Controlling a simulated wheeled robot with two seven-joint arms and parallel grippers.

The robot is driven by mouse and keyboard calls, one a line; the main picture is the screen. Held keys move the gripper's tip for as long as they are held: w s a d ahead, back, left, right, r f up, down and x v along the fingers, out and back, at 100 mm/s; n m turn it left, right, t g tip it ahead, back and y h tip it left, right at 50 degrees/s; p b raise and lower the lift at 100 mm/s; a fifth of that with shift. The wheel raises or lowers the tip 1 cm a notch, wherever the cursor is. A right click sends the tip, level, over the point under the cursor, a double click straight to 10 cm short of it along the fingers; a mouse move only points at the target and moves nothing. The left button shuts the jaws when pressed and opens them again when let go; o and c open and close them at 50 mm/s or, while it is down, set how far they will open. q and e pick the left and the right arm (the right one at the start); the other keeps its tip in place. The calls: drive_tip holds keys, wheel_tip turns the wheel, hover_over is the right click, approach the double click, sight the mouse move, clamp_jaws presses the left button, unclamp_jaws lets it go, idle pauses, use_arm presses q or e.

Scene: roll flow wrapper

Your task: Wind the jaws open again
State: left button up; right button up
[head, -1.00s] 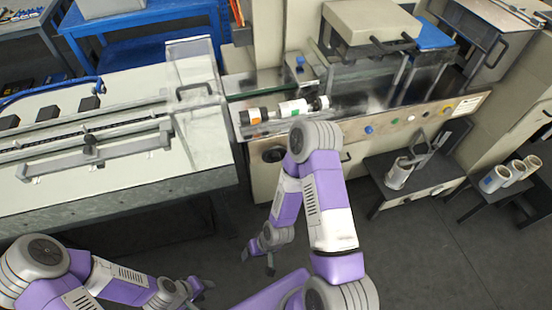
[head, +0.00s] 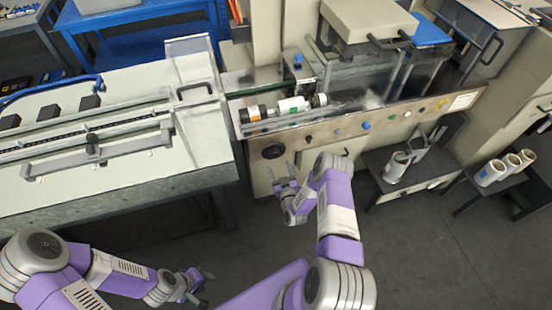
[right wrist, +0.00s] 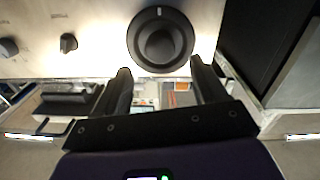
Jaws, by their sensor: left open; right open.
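A round black knob (head: 273,151) sits on the front face of the cream wrapping machine, below its metal deck. It shows large and dark in the right wrist view (right wrist: 160,40), between and ahead of my fingers. My right gripper (head: 281,172) is open and empty, just below the knob in the head view; its fingers also show in the right wrist view (right wrist: 160,68). They are not closed on the knob. My left gripper (head: 206,286) is open and empty, low over the floor. I cannot clearly make out the machine's jaws.
The machine's front panel (head: 400,119) carries coloured buttons. A roll with a white and green label (head: 293,105) lies on the deck. A conveyor table (head: 120,185) stands at left. Dark stands with white rolls (head: 489,173) are at right. The floor between is clear.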

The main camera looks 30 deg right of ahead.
sight(275, 156)
drive_tip(key=x, duration=0.6)
drive_tip(key=shift+b, duration=0.35)
drive_tip(key=shift+s, duration=0.1)
drive_tip(key=c, duration=1.1)
